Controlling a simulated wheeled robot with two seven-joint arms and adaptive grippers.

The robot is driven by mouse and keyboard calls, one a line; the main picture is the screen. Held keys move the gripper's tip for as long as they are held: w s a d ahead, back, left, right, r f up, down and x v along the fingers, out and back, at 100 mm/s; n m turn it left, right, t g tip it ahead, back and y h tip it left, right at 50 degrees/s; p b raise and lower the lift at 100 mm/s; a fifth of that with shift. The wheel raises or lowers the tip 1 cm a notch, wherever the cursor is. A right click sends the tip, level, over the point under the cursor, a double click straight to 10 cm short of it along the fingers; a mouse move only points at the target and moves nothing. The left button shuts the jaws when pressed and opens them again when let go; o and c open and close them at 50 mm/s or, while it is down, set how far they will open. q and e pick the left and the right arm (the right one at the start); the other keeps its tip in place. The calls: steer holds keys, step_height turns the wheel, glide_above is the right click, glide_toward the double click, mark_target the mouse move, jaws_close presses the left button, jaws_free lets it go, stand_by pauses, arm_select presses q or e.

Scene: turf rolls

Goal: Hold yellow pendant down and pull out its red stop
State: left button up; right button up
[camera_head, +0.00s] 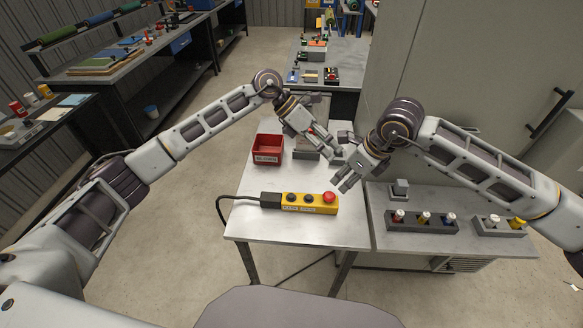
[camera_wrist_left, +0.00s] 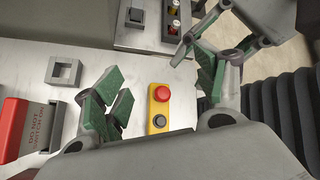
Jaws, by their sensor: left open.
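The yellow pendant (camera_head: 310,204) lies on the front of the grey table, with a dark cable on its left. Its red stop (camera_head: 329,197) is at its right end, with dark buttons left of it. In the left wrist view the pendant (camera_wrist_left: 150,108) and red stop (camera_wrist_left: 161,92) show between my fingers. My left gripper (camera_head: 336,146) is open, behind and above the pendant; its spread green-padded fingers (camera_wrist_left: 160,92) show in its wrist view. My right gripper (camera_head: 343,178) is above and right of the red stop, apart from it. Its jaw opening is unclear.
A red bin (camera_head: 268,148) stands at the table's back left. A grey block with a label (camera_head: 304,154) is beside it, partly hidden by my left gripper. A grey rack (camera_head: 421,226) with several coloured pegs stands on the right-hand table. The table left of the pendant is mostly clear.

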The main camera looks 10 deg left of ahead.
arm_select(q)
steer(key=s+a+f+m+y, duration=0.3)
steer(key=s+y, duration=0.1)
steer(key=y, duration=0.1)
steer(key=m+t+y, duration=0.1)
steer(key=m+y, duration=0.1)
steer(key=y, duration=0.3)
glide_above(291, 195)
steer(key=shift+f, duration=0.75)
steer(key=shift+f, duration=0.15)
steer(key=shift+f, duration=6.75)
